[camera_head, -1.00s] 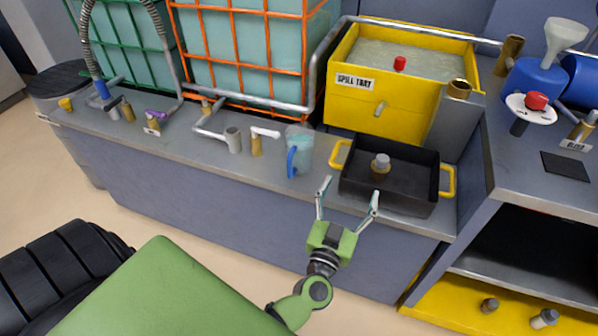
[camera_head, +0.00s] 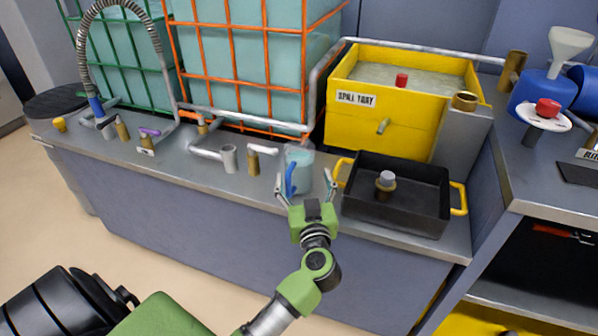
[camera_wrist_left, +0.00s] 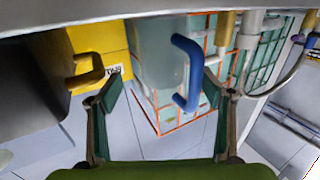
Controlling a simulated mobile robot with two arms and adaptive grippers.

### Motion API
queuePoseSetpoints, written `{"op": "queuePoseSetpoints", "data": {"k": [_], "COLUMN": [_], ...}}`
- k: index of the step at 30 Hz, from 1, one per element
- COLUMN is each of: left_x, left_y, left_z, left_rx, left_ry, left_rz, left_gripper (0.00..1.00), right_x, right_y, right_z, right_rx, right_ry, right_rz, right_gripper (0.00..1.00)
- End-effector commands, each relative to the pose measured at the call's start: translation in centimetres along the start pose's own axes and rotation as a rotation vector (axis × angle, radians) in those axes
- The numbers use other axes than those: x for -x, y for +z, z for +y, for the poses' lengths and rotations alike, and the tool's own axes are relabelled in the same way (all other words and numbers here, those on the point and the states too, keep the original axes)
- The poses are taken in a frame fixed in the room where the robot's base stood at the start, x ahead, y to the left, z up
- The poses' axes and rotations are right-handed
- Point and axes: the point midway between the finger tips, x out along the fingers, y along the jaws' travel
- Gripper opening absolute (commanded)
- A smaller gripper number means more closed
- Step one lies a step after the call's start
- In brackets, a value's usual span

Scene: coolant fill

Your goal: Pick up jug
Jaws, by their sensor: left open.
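The jug (camera_head: 301,166) is a clear, pale container with a blue handle (camera_head: 290,178). It stands upright on the grey counter, just left of the black tray. My left gripper (camera_head: 307,188) is open, with one finger on each side of the jug's near face in the head view. In the left wrist view the jug (camera_wrist_left: 160,55) and its blue handle (camera_wrist_left: 188,75) show between and beyond the two spread fingers (camera_wrist_left: 165,95). I cannot tell whether a finger touches the jug. My right gripper is not in view.
The black tray (camera_head: 410,215) with yellow handles stands close to the right of the jug. A yellow spill tray box (camera_head: 365,125) is behind. Pipe valves (camera_head: 229,158) stand to the left. The counter's front edge lies near the gripper.

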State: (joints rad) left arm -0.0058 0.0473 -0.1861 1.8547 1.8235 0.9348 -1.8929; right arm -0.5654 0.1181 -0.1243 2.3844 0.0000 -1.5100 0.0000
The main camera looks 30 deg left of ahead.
Motion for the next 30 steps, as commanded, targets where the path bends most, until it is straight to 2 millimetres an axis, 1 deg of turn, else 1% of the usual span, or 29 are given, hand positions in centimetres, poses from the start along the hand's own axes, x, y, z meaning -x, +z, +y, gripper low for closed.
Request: {"op": "queuePoseSetpoints", "data": {"k": [5, 9, 10, 11, 15, 18, 24, 25, 26, 27, 29, 30], "left_x": [-0.8, -2.1, -2.8, -3.3, -5.0, -5.5, -5.5, -5.5, -5.5, -5.5, -5.5, -5.5], "left_y": [0.1, 0.3, 0.6, 0.7, 0.4, 0.4, 0.3, 0.3, 0.3, 0.3, 0.3, 0.3], "left_z": [-0.1, -0.3, -0.4, -0.5, -0.5, -0.5, -0.5, -0.5, -0.5, -0.4, -0.5, -0.5], "left_rx": [0.001, 0.001, 0.000, 0.001, 0.000, 0.001, 0.001, 0.001, 0.001, 0.001, 0.001, 0.001], "left_ry": [0.000, -0.001, -0.002, -0.001, 0.000, 0.000, 0.001, 0.001, 0.001, 0.001, 0.001, 0.001], "left_rz": [0.001, 0.002, 0.004, 0.004, 0.002, 0.001, 0.000, 0.000, 0.000, 0.000, 0.000, 0.000], "left_gripper": [0.73, 0.73, 0.73, 0.73, 0.73, 0.73, 0.73, 0.68, 0.60, 0.50, 0.34, 0.24], "right_x": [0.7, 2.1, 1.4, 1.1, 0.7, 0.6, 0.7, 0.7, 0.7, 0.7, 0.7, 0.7], "right_y": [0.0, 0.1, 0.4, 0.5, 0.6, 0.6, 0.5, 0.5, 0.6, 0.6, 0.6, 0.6], "right_z": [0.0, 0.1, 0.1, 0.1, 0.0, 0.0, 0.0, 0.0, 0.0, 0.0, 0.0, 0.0], "right_rx": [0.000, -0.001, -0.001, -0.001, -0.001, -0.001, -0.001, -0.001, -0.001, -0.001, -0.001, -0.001], "right_ry": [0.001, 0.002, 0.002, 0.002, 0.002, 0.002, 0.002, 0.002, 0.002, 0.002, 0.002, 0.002], "right_rz": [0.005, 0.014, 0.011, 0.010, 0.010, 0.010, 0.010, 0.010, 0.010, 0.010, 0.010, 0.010], "right_gripper": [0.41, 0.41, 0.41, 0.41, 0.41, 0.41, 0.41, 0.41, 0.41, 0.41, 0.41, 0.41]}}
